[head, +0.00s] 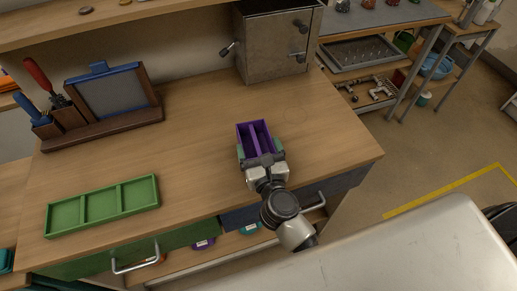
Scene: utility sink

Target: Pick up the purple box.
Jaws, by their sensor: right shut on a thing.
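The purple box (256,134) is a small open box with a divider, in the middle of the wooden bench in the head view. My right gripper (261,158) is shut on the near end of the purple box. The gripper hides that near end. I cannot tell whether the box touches the bench top or is slightly above it. My left gripper is not in view.
A green tray with compartments (103,205) lies at the left front of the wooden bench (190,135). A metal box (277,42) and a wooden tool rack (105,126) stand at the back. The bench right of the purple box is clear.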

